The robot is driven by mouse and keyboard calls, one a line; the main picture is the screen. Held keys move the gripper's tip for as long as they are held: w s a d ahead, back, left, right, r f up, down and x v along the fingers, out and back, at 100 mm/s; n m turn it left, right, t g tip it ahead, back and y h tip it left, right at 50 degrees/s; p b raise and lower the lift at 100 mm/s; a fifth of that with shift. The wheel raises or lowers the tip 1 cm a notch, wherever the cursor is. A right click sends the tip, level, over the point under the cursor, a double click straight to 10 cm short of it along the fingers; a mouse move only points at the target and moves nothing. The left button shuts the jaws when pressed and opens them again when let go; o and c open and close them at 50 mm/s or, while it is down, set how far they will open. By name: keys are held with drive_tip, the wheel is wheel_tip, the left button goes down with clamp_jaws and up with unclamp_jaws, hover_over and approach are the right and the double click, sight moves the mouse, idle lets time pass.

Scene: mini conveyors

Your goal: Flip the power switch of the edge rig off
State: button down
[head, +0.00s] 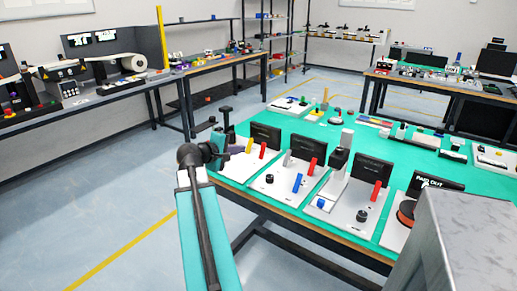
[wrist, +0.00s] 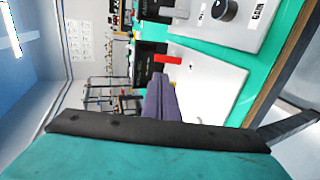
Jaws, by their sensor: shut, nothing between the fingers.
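Several white rigs stand in a row on the green bench. The leftmost rig (head: 243,168) has a black panel (head: 266,135) and an upright red lever (head: 263,149). I cannot read which one is labelled as the edge rig. My gripper (head: 240,149) is at the left end of this row, by the leftmost rig; it is small and partly merged with the arm. In the wrist view my purple-grey fingers (wrist: 160,77) are shut with nothing between them. A red lever (wrist: 168,59) shows just beyond their tips, beside a black panel (wrist: 144,65); contact cannot be told.
The second rig (head: 271,188) has red and blue levers and a black knob. A third rig (head: 340,213) and a grey box (head: 455,240) are farther right. The wrist view shows a knob (wrist: 224,9) on a neighbouring plate. The floor left of the bench is clear.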

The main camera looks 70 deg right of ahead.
sight(262, 146)
drive_tip(key=x, duration=1.4)
drive_tip(key=shift+f+p, duration=0.2)
drive_tip(key=shift+p, duration=0.2)
drive_tip(key=shift+a, duration=0.1)
drive_tip(key=shift+w, duration=0.15)
